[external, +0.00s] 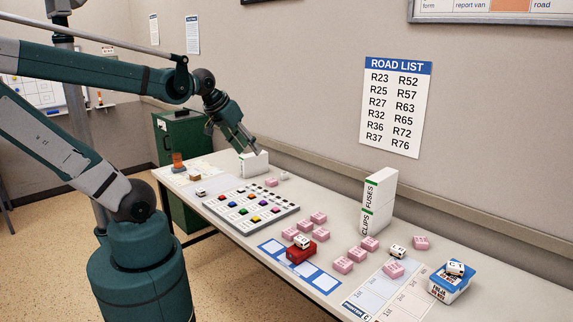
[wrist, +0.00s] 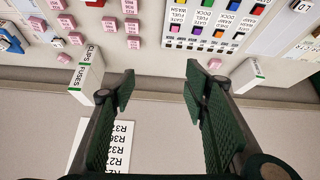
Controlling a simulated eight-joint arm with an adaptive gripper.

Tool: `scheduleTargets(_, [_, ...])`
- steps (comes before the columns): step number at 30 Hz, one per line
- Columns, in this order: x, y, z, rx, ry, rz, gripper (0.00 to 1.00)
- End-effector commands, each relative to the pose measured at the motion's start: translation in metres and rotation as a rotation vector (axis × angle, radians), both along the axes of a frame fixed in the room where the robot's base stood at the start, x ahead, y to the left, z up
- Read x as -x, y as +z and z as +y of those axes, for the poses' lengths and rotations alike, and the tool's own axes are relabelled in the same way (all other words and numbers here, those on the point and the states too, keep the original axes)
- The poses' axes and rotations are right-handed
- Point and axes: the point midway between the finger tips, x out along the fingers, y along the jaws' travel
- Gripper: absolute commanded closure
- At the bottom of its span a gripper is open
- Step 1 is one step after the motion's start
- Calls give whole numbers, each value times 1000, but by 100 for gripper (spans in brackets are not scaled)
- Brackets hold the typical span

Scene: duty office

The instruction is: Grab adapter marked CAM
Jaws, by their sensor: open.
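No adapter's marking reads clearly as CAM in either view. Small white blocks with dark lettering are in the external view: one on a red box (external: 302,241), one among pink blocks (external: 397,250), one on a blue box (external: 455,268), and one at the table's far end (external: 200,192). The lettering is too small to read. My gripper (external: 256,150) is above the far part of the table, near a white box (external: 254,166). In the wrist view my gripper (wrist: 160,85) is open, with nothing between its fingers.
A panel of coloured buttons (external: 250,208) lies mid-table and shows in the wrist view (wrist: 190,42). Several pink blocks (external: 343,265) lie nearer. A tall white CLIPS/FUSES box (external: 378,200) stands by the wall; it also shows in the wrist view (wrist: 87,78). An orange-topped object (external: 178,162) stands far left.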

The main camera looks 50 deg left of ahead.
Motion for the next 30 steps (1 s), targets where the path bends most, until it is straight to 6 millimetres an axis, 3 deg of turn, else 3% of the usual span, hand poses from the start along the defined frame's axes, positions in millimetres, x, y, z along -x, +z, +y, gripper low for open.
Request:
scheduleTargets(15, [-76,25,24,84,178,79,55])
scheduleTargets(30, [-153,28,56,160,359,154,55])
